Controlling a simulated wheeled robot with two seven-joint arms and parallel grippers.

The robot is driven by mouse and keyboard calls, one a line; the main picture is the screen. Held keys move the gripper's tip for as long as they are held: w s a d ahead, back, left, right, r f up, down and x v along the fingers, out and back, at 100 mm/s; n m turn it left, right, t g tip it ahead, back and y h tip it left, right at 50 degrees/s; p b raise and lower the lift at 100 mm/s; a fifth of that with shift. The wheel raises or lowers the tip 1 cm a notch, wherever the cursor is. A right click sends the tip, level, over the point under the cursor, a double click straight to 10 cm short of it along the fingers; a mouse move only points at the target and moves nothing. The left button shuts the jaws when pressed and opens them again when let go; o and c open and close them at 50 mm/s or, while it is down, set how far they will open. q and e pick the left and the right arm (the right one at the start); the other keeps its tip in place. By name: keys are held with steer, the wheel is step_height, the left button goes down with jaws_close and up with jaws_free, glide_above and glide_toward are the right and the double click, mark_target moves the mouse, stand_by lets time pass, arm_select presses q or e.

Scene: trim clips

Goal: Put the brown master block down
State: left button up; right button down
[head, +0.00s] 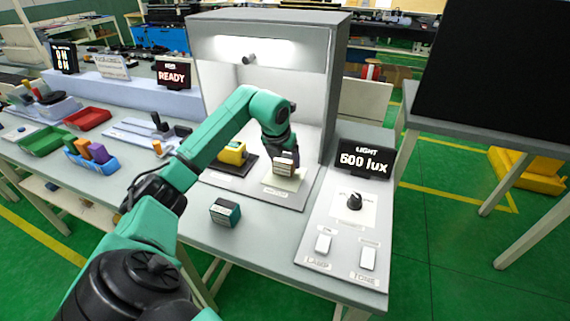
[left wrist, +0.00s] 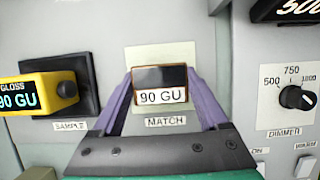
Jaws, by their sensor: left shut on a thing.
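The brown master block (left wrist: 160,78) has a dark glossy brown top and a white label reading "90 GU". In the left wrist view it sits between the two purple fingers of my left gripper (head: 284,160), which is shut on it. It is over the pale square pad (left wrist: 199,62) marked "MATCH". In the head view the block (head: 284,168) is at the front of the lit booth, over the pad (head: 290,183). I cannot tell whether its underside touches the pad. My right gripper is not in view.
A yellow gloss meter (head: 233,153) reading "90 GU" stands left on the dark "SAMPLE" pad (left wrist: 86,75). The grey booth (head: 318,90) encloses the area. A teal and black block (head: 225,212) lies on the table in front. A dimmer knob (head: 354,202) is at right.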

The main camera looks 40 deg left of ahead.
arm_select(q)
steer(key=shift+s+f, duration=0.1)
steer(key=shift+f, duration=0.95)
steer(key=o, duration=1.3)
steer(key=shift+o, duration=0.2)
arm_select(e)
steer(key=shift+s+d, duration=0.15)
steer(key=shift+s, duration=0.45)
arm_select(q)
steer(key=shift+r, duration=0.4)
steer(key=b+v, duration=0.1)
steer(key=v, duration=1)
steer(key=shift+r, duration=0.25)
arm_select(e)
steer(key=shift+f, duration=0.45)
